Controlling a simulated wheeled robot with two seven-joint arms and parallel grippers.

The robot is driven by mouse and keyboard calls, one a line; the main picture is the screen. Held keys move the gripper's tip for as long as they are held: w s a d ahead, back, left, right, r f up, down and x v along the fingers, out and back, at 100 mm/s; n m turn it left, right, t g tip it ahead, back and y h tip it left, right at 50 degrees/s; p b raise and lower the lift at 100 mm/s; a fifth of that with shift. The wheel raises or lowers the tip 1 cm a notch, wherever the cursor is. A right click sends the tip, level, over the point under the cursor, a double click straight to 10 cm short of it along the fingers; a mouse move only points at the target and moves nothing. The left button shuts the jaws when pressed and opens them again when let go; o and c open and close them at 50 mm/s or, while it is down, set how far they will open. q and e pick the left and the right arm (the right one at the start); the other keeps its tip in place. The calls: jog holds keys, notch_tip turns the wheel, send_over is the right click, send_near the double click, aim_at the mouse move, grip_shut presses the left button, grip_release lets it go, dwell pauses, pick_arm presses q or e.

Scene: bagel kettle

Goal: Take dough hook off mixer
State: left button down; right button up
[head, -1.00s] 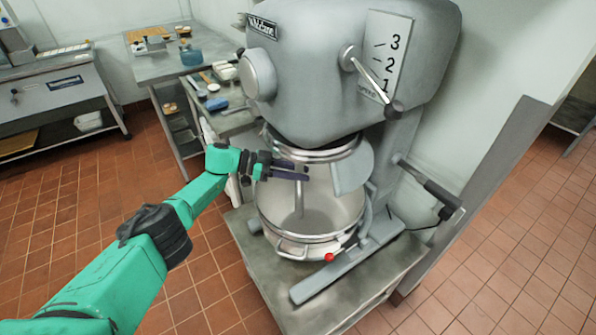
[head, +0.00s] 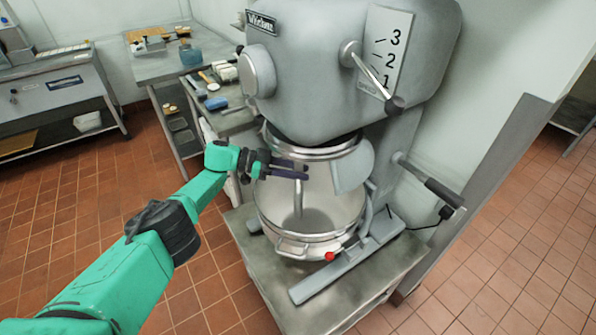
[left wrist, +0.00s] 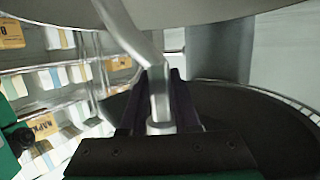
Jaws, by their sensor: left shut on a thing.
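The large grey mixer (head: 345,65) stands on a low metal table, with its steel bowl (head: 330,222) under the head. The dough hook (head: 298,204) is a thin grey metal rod that hangs from the mixer head down into the bowl; it also shows in the left wrist view (left wrist: 130,30). My left gripper (head: 303,171) reaches in from the left above the bowl rim. In the left wrist view its dark fingers (left wrist: 160,100) lie on both sides of the hook's shaft, shut on it. The hook's upper joint is hidden. My right gripper is in no view.
A curved guard (head: 353,168) sits at the right of the bowl opening. A speed lever (head: 375,78) and a side handle (head: 437,188) stick out at the right. A side table (head: 225,118) with small items stands behind left. The tiled floor at left is open.

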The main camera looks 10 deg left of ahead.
pick_arm(q)
jog(key=shift+r, duration=0.15)
jog(key=shift+r+p, duration=0.15)
jog(key=shift+p, duration=0.15)
